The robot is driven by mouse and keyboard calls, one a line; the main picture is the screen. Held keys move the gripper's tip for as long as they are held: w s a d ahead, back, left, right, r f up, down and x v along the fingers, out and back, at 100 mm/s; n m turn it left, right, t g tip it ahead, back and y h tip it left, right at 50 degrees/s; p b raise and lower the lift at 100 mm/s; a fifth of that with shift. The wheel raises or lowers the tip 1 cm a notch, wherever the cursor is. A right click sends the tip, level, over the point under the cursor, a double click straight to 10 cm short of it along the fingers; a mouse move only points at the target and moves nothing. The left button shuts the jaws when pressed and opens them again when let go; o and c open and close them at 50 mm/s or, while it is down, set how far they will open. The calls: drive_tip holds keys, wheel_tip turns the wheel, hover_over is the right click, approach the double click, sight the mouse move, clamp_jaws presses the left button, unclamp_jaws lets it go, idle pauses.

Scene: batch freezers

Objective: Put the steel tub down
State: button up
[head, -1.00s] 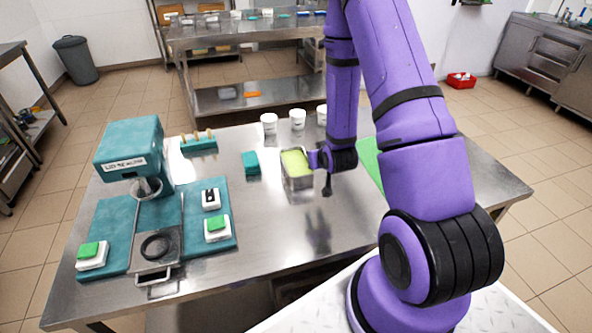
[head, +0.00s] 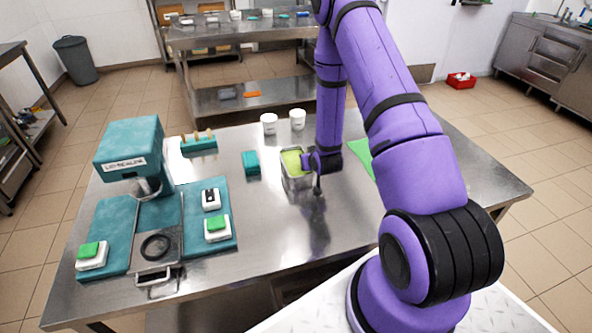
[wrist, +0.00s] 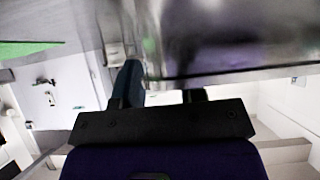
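The steel tub (head: 297,183), a rectangular pan with yellow-green contents, is upright near the middle of the steel table. In the head view I cannot tell whether its base touches the tabletop. My gripper (head: 307,163) is at the tub's right side, reaching it from the right, and appears shut on its wall. In the wrist view the tub's blurred steel side (wrist: 235,45) fills the upper right, close against the dark fingers of my gripper (wrist: 165,95). The gripped edge itself is hidden.
A teal block (head: 251,163) stands just left of the tub. White cups (head: 298,119) stand behind it, a teal holder (head: 199,144) at back left. A teal machine (head: 130,150) with a mat is at left. The table front of the tub is clear; a green mat (head: 361,155) lies right.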

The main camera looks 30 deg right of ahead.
drive_tip(key=shift+w+d+f, duration=0.1)
drive_tip(key=shift+w+f, duration=0.25)
drive_tip(key=shift+w, duration=0.15)
clamp_jaws()
drive_tip(key=shift+r, duration=0.1)
